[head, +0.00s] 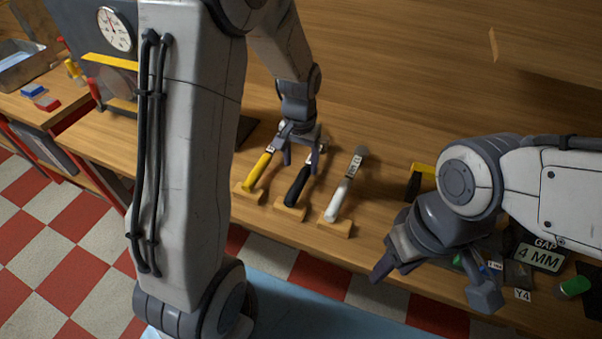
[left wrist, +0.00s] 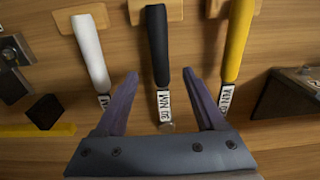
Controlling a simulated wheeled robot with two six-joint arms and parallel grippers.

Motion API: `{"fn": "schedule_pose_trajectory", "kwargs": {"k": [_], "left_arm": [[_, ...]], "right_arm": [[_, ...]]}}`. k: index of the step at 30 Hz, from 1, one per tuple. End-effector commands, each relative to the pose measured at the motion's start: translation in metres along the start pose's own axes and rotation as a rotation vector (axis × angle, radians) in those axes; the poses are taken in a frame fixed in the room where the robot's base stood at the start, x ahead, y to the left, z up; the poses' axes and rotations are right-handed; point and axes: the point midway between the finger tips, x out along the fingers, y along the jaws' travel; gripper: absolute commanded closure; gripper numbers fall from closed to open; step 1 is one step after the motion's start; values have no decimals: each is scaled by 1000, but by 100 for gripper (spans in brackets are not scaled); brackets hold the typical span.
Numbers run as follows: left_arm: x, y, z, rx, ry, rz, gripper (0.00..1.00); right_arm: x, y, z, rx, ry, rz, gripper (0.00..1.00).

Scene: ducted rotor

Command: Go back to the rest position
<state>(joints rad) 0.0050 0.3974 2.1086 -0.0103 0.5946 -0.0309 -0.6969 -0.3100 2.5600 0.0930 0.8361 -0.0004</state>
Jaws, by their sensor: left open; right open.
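My left gripper (head: 300,152) is open above the bench, over the row of handled tools. In the left wrist view its two fingers (left wrist: 161,82) stand on either side of the black-handled tool (left wrist: 157,45), with nothing seen clamped between them. The yellow-handled tool (head: 259,168) lies left of the black-handled tool (head: 297,187) in the head view, and the white-handled tool (head: 340,198) lies to the right. Each handle rests on a small wooden block. My right gripper (head: 428,285) is open and empty over the bench's front edge at the right, partly hiding small items behind it.
A "GAP 4 MM" sign (head: 540,257) and a green piece (head: 575,287) lie at the right. A dial gauge (head: 114,29) and a grey tray (head: 24,66) stand at the left. The bench behind the tools is mostly clear. The floor is red and white checkered.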

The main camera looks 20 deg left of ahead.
Motion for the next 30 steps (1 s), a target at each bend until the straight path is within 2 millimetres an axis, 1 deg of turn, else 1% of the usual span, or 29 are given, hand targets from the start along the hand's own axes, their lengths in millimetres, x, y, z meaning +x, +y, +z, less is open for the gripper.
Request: {"fn": "schedule_pose_trajectory", "kwargs": {"k": [1, 4, 7, 12, 14, 16, 17, 18, 20, 21, 23, 24, 27, 30], "left_arm": [[-9, 0, -1, 0, 4, 0, 29], [-20, 0, 0, 0, 2, 0, 29], [-26, 0, 0, 0, 1, 0, 29], [-29, 2, 1, 4, 0, 1, 29], [-33, 10, 5, 23, 2, 3, 29], [-43, 30, 16, 67, 6, 10, 29], [-49, 41, 24, 95, 7, 14, 29], [-57, 58, 37, 139, 9, 21, 29], [-71, 86, 63, 216, 12, 35, 29], [-79, 102, 84, 271, 12, 44, 29], [-88, 121, 115, 348, 10, 58, 29], [-93, 130, 135, 397, 8, 67, 29], [-100, 143, 179, 500, 3, 86, 29], [-103, 147, 207, 567, -2, 100, 29]], "right_arm": [[0, 0, 0, 0, 0, 0, 50], [0, 0, 0, 0, 0, 0, 50], [0, 0, 0, 0, 0, 0, 50], [0, 0, 0, 0, 0, 0, 50], [0, 0, 0, 0, 0, 0, 50], [0, 0, 0, 0, 0, 0, 50], [0, 0, 0, 0, 0, 0, 50], [0, 0, 0, 0, 0, 0, 50], [0, 0, 0, 0, 0, 0, 50], [0, 0, 0, 0, 0, 0, 50], [0, 0, 0, 0, 0, 0, 50], [0, 0, 0, 0, 0, 0, 50], [0, 0, 0, 0, 0, 0, 50], [0, 0, 0, 0, 0, 0, 50]]}}
